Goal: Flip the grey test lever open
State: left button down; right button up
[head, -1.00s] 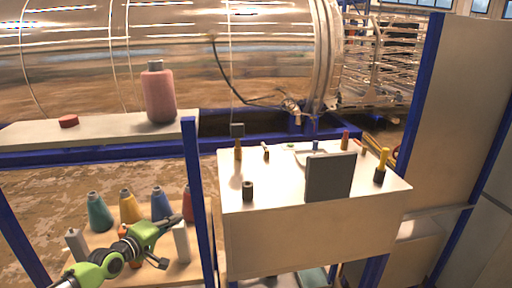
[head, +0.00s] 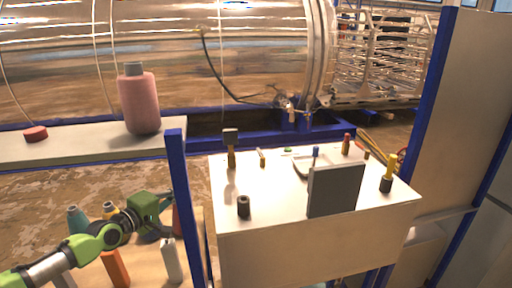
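I cannot tell for certain which thing is the grey test lever. A dark grey flat panel (head: 335,188) stands upright at the front of a white box-shaped bench (head: 310,243). A hammer-like piece (head: 231,147) with a dark grey head and a yellow-brown stem stands at the bench's back left. My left gripper (head: 168,217) is low at the left, beside the blue post and apart from the bench. Its fingers look spread and empty, though they are small against the bottles. My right gripper is not in view.
A blue post (head: 183,205) rises between my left gripper and the bench. A dark cylinder (head: 243,207) and a yellow-handled piece (head: 389,173) stand on the bench top. A pink bottle (head: 139,102) stands on the left ledge. Small bottles and an orange block (head: 115,268) are below.

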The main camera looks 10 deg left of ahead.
aim_at(260, 152)
jog(key=i+j+z, duration=0.15)
jog(key=i+j, duration=0.2)
jog(key=i+l, duration=0.15)
jog(key=l, duration=0.15)
jog(key=i+l, duration=0.4)
jog(key=z, duration=0.15)
jog(key=k+l, duration=0.05)
